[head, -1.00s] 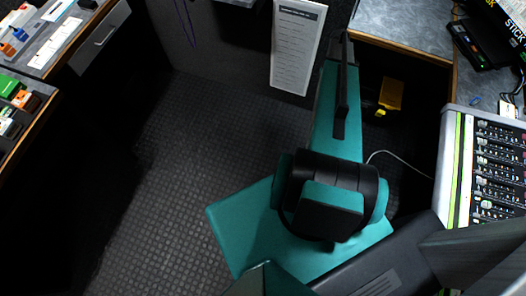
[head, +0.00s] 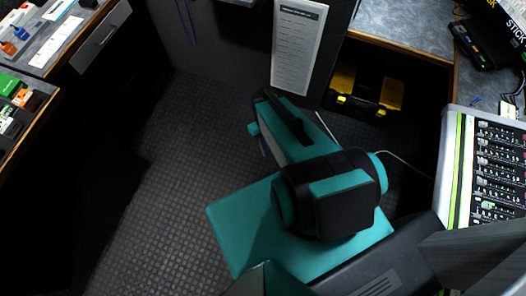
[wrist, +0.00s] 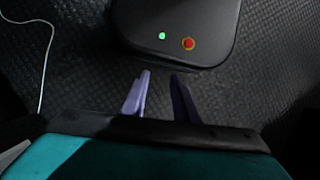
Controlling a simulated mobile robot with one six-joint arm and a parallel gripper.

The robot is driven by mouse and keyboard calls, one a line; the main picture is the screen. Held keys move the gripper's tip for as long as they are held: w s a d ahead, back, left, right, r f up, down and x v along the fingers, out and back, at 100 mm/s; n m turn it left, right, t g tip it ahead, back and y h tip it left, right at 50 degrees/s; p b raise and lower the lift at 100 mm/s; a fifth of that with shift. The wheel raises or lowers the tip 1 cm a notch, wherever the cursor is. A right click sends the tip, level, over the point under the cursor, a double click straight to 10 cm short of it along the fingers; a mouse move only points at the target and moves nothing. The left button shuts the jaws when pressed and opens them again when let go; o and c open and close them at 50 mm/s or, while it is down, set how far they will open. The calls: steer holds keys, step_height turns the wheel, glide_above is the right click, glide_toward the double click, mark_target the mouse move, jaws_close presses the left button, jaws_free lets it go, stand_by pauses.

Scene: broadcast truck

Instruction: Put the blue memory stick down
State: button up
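My gripper (wrist: 160,75) shows in the wrist view as two purple fingers with a gap between their tips. I see nothing held in the gap. In the head view my gripper is mostly hidden behind my arm; only a bit of purple finger (head: 263,147) shows, above the dark floor. A small blue piece (head: 476,99), which looks like the blue memory stick, lies on the grey desktop at the right, beside a black box. It is too small to make out fully. My gripper is well away from it.
A mixing console (head: 487,165) stands at the right. A black and yellow toolbox (head: 365,92) is on the floor under the desk (head: 405,25). A printed sheet (head: 297,48) hangs on the partition. Worktops with small coloured items (head: 20,95) are at left. The middle floor is clear.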

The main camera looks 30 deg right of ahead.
steer(key=s+a+m, duration=0.1)
steer(key=s+a, duration=0.5)
steer(key=s, duration=0.1)
steer(key=shift+s+f+g+h, duration=0.15)
steer(key=shift+f+g+h, duration=0.15)
steer(key=shift+g+h, duration=0.1)
steer(key=shift+f+b, duration=0.55)
step_height(320, 180, down, 29)
steer(key=w+b, duration=0.1)
steer(key=b, duration=2.7)
steer(key=shift+w+d+t, duration=0.15)
steer(key=shift+w+t, duration=0.25)
